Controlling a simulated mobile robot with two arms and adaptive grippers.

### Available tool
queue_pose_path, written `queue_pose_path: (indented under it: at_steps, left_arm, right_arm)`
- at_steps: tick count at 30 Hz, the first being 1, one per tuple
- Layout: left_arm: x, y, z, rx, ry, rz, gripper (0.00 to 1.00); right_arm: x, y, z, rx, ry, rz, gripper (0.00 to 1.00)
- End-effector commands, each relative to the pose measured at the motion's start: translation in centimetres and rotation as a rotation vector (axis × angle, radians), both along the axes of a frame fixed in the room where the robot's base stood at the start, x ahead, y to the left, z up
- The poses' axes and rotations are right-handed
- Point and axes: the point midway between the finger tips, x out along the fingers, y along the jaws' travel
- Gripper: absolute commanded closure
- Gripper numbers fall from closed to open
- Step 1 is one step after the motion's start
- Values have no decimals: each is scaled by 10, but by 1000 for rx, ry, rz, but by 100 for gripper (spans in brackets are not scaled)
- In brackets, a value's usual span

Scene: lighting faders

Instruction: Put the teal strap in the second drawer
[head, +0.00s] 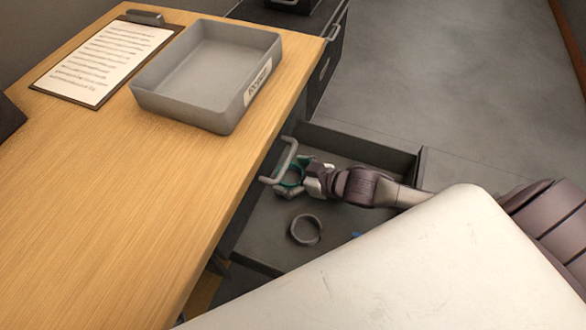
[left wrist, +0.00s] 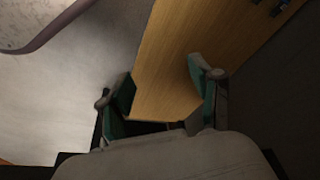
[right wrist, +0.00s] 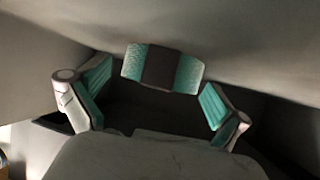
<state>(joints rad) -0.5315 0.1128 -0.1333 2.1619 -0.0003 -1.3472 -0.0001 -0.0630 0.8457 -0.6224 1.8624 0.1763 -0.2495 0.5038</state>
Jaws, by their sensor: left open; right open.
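The teal strap (right wrist: 187,74) shows in the right wrist view as a curved teal band with a dark middle section, just beyond my right fingertips. My right gripper (right wrist: 155,92) is open, with a teal-padded finger to either side and a gap to the strap. In the head view my right gripper (head: 296,175) is low over an open grey drawer (head: 375,150); strap and finger pads are hard to tell apart there. I cannot tell which drawer this is. My left gripper (left wrist: 161,75) is open and empty in the left wrist view, with wooden desktop beyond it.
A grey ring-shaped strap (head: 306,230) and a small blue item (head: 357,235) lie in the drawer. A bar handle (head: 289,160) stands close to my right gripper. A labelled grey tray (head: 180,107) and a clipboard (head: 105,62) are on the wooden desk (head: 90,190).

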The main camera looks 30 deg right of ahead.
Motion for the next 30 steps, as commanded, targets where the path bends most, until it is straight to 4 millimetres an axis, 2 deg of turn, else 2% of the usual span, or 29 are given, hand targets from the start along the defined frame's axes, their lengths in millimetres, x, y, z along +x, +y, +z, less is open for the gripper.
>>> queue_pose_path:
  at_steps: [4,15,21,30]
  left_arm:
    - [1,0,0,-1,-5,0,36]
    - [-7,-1,-67,3,41,-6,36]
    - [-15,1,-97,4,56,-9,36]
    - [-23,1,-117,4,65,-11,36]
  right_arm:
    - [-6,-3,6,0,2,0,0]
    - [-57,-32,38,-1,5,0,0]
    - [-78,-46,52,0,3,-1,0]
    - [-91,-53,60,0,0,0,0]
